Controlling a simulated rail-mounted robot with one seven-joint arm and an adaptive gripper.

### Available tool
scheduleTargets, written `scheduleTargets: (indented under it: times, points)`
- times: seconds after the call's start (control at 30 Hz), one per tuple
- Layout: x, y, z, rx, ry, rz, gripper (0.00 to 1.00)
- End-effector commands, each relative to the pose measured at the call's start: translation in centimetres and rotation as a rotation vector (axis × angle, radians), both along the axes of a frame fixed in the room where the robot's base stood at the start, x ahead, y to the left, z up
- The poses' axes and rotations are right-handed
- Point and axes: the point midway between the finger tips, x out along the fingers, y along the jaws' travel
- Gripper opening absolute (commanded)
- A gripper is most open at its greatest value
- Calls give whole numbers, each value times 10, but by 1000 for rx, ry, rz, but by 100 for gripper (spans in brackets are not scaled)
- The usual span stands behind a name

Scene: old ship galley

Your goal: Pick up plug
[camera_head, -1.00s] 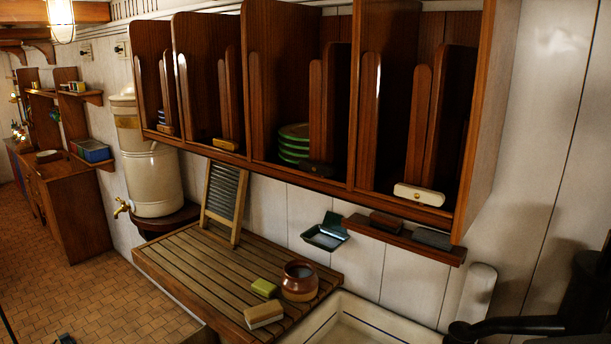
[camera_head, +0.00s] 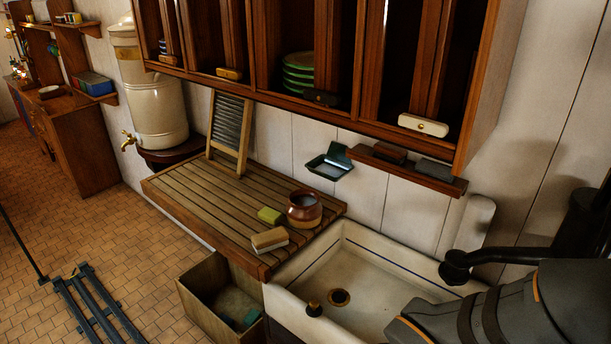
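A small dark plug with a brass-coloured top (camera_head: 314,308) appears to rest on the front rim of the white sink (camera_head: 278,300). It is small and its exact footing is hard to tell. The round brass drain (camera_head: 339,297) lies in the basin floor just behind and to the right of it. A grey part of my own arm shows at the lower right, over the sink's right end. My gripper is outside the picture.
A slatted drainboard (camera_head: 190,195) left of the sink holds a brown pot (camera_head: 305,208), a yellow sponge (camera_head: 269,215), a brush (camera_head: 269,239) and a leaning washboard (camera_head: 229,130). A wooden bin (camera_head: 204,300) stands below. A plate rack (camera_head: 345,100) overhangs; a black pipe (camera_head: 510,256) crosses at right.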

Motion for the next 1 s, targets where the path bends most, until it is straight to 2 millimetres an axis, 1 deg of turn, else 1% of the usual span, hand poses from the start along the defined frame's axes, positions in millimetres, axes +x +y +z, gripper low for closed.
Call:
scheduleTargets:
  times: [0.07, 0.9, 1.0]
  points:
    - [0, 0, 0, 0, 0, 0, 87]
    - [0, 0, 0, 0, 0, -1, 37]
    - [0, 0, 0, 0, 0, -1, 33]
